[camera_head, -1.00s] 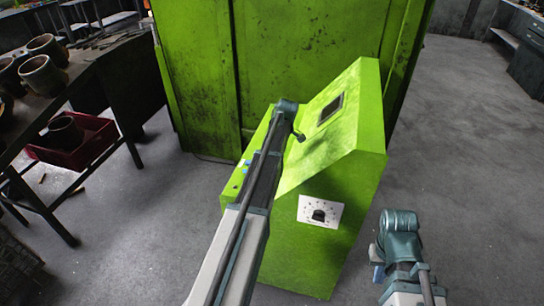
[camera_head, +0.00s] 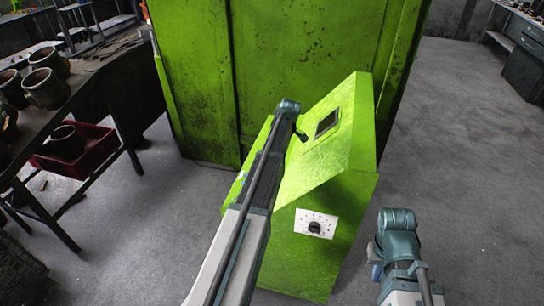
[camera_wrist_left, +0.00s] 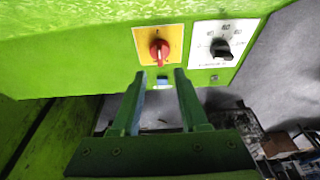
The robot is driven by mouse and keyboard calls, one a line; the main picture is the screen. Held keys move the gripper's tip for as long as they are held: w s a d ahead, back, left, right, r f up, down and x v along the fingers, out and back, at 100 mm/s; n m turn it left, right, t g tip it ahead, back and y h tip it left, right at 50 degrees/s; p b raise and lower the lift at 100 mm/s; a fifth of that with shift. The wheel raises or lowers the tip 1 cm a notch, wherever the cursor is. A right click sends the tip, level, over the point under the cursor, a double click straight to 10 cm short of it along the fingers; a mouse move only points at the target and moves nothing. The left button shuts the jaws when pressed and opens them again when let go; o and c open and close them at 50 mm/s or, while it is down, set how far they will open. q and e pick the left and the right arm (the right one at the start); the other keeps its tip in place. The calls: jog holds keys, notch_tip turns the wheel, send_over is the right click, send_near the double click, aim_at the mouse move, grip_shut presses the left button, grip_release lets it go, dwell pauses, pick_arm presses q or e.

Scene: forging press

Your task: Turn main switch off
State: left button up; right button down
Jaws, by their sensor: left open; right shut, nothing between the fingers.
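The main switch, a red rotary knob on a yellow plate (camera_wrist_left: 159,47), is on the green console face in the left wrist view. I do not see it in the head view, where my left arm covers part of the console (camera_head: 345,155). My left gripper (camera_wrist_left: 160,76) is open and empty, its two fingertips just below the yellow plate and apart from the knob. My right gripper (camera_head: 376,270) hangs right of the console, shut and empty, away from the switch.
A white dial plate with a black knob (camera_wrist_left: 222,47) is right of the switch; a dial also shows in the head view (camera_head: 315,223). A tall green cabinet (camera_head: 300,50) stands behind. A table with pots (camera_head: 45,88) and a red crate (camera_head: 90,155) are left. Floor at right is clear.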

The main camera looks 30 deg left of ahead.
notch_tip(320, 180, up, 6)
jog(key=p, duration=0.5)
